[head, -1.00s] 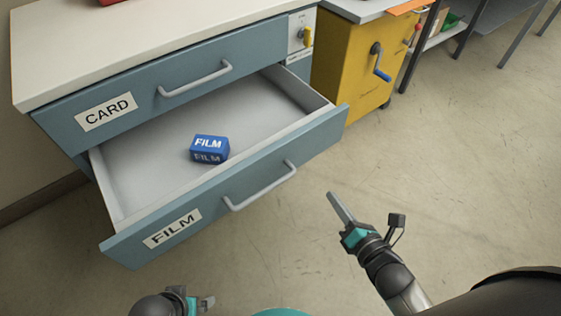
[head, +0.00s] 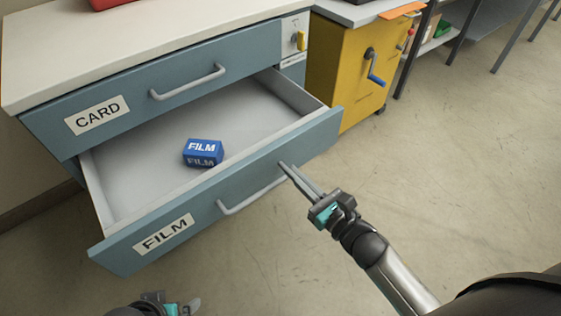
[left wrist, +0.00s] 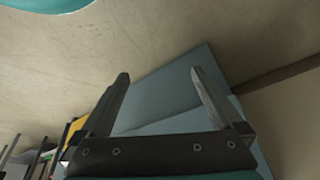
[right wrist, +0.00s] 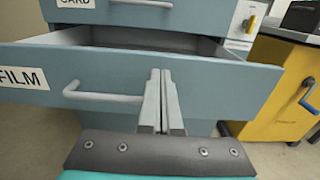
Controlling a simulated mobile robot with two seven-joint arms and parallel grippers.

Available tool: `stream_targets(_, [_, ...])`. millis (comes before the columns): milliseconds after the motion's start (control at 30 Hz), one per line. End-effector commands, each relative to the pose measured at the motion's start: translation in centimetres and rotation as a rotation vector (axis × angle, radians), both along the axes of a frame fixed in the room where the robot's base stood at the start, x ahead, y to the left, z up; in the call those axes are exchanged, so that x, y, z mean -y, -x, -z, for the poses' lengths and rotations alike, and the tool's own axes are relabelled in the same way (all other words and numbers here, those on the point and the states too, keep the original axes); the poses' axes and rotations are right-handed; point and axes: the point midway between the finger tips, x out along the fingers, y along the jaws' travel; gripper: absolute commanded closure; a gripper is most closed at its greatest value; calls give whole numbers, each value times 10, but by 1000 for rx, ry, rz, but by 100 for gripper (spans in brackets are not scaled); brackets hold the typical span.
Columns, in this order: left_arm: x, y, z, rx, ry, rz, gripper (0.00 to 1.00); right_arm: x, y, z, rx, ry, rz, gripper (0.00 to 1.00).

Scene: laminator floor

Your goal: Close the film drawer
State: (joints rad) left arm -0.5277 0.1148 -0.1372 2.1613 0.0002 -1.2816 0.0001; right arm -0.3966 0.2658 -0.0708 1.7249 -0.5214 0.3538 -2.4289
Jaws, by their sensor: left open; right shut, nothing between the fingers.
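The film drawer (head: 165,240) is pulled well out of the blue-grey cabinet. A blue box marked FILM (head: 203,153) lies inside it. Its grey bar handle (head: 235,206) is on the front panel. My right gripper (head: 283,166) is shut and empty, its tips in front of the panel near the handle's right end. In the right wrist view the closed fingers (right wrist: 160,76) overlap the drawer front just right of the handle (right wrist: 100,97); I cannot tell whether they touch it. My left gripper (left wrist: 160,80) is open and empty, low at the bottom of the head view.
The card drawer (head: 125,102) above is shut. A key switch panel (head: 297,38) sits at the cabinet's right end. A yellow cabinet with a blue crank (head: 372,68) stands to the right. The floor in front is clear.

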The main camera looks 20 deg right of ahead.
Motion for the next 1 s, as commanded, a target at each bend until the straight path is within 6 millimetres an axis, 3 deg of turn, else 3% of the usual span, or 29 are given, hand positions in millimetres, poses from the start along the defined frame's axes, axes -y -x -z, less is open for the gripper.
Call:
stream_targets(200, [1,-2,-18,31,5,-1,0,-12,-33,1,1,1,-1,100])
stream_targets(400, [1,-2,-31,46,8,-1,0,-18,-49,1,1,0,0,100])
stream_targets(1000, [1,-2,-36,52,8,-2,0,-19,-54,0,-1,-1,1,100])
